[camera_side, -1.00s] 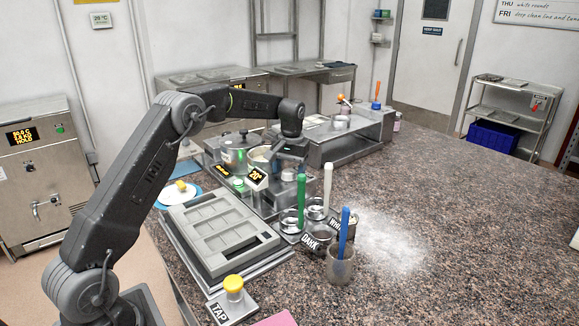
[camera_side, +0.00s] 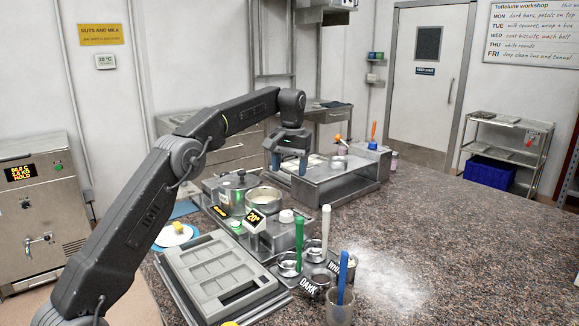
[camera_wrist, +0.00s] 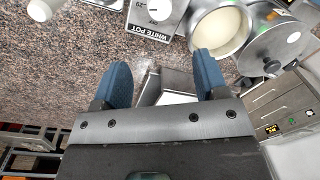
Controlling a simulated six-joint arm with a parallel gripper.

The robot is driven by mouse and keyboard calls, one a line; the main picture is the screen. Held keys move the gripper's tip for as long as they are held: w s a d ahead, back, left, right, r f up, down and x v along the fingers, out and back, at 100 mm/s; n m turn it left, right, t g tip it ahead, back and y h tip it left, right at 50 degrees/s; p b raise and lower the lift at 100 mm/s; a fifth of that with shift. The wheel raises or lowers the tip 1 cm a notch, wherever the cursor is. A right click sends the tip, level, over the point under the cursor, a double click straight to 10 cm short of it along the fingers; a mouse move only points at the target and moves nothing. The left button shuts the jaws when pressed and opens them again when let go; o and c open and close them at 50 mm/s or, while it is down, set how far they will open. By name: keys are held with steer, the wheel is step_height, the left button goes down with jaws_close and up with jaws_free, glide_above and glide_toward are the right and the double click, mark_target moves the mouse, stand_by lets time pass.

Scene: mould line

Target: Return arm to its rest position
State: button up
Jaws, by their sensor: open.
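My gripper (camera_side: 289,165) is raised beyond the pots, in front of the metal bench unit in the side view. Its two blue fingertips stand apart with nothing between them; it also shows open in the wrist view (camera_wrist: 158,84). A pot of pale liquid (camera_wrist: 220,30) and a lidded pot (camera_wrist: 273,47) lie past the fingers in the wrist view. In the side view the lidded pot (camera_side: 238,192) and the open pot (camera_side: 265,201) stand nearer than my gripper.
A grey mould tray (camera_side: 215,276) lies at the front left. Cups with green, white and blue (camera_side: 345,250) handled tools stand to its right. The metal bench unit (camera_side: 330,185) is behind. The speckled counter (camera_side: 480,240) at right is mostly clear, with white powder on it.

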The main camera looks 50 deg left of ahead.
stand_by(0.4)
steer(key=s+d+r+m+t, duration=0.1)
steer(key=s+d+r+m, duration=0.1)
steer(key=s+d+r, duration=0.35)
steer(key=s+d+r+m+t, duration=0.1)
steer(key=s+d+r+t, duration=0.1)
steer(key=s+d, duration=0.6)
steer(key=s+d+f+m+t, duration=0.1)
steer(key=s+d+f, duration=0.1)
steer(key=s, duration=0.4)
steer(key=s+d+f+m+t, duration=0.1)
steer(key=s+d+f, duration=0.1)
steer(key=s+f, duration=0.2)
steer(key=s+d+f+m, duration=0.1)
steer(key=s+f, duration=0.3)
steer(key=s, duration=0.6)
steer(key=shift+s+d+t+h, duration=0.2)
steer(key=shift+d+t+h, duration=0.15)
steer(key=shift+d, duration=0.3)
